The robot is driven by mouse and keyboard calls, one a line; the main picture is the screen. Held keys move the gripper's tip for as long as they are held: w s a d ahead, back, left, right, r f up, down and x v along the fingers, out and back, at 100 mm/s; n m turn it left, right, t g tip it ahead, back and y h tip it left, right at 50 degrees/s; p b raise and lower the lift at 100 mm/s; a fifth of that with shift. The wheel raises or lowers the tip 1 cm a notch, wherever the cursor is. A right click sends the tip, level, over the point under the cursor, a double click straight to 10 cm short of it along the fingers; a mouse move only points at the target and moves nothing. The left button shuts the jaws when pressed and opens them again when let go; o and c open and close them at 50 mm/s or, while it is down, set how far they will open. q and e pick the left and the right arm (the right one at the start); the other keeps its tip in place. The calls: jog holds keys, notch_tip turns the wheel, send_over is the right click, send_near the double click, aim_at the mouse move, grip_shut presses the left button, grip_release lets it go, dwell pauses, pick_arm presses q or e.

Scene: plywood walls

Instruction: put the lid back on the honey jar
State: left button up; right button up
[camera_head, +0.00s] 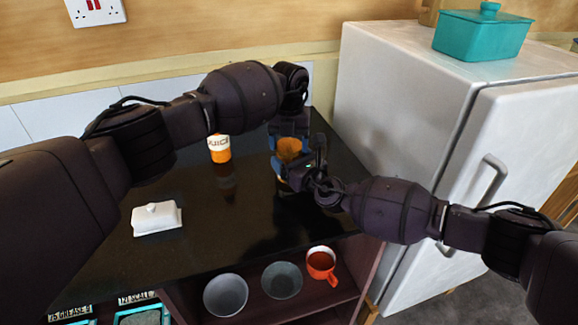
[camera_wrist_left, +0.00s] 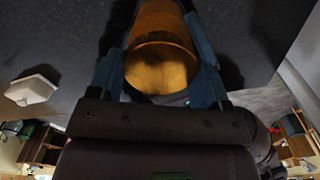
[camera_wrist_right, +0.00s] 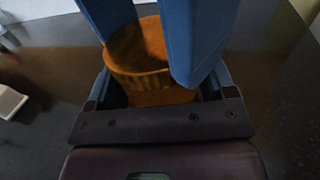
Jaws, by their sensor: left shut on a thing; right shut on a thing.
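The amber lid (camera_wrist_right: 138,55) is a round, ridged piece between blue fingers in the right wrist view. My left gripper (camera_head: 290,140) reaches down from the back and is shut on it. The left wrist view shows an amber, round piece (camera_wrist_left: 163,68) between the left fingers. My right gripper (camera_wrist_right: 160,90) comes from the front right and is shut on the amber honey jar (camera_wrist_right: 160,98), just under the lid. The fingers hide much of both, and I cannot tell whether lid and jar touch.
A black counter (camera_head: 190,255) lies below. It carries a white butter dish (camera_head: 157,218) at front left and an orange-and-white juice container (camera_head: 219,148) behind. Bowls (camera_head: 226,295) and a red mug (camera_head: 321,263) sit on the shelf below. A white fridge (camera_head: 420,110) stands close at the right.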

pick_arm(q)
jog(key=o, duration=1)
jog(key=shift+d, duration=0.15)
jog(key=shift+r, duration=0.1)
jog(key=shift+r, duration=2.2)
jog(key=shift+c, duration=0.3)
jog(key=r+n, duration=0.1)
jog(key=n, duration=0.1)
jog(key=r+n, duration=0.2)
jog(key=n, duration=0.1)
jog(key=shift+a+r, duration=0.2)
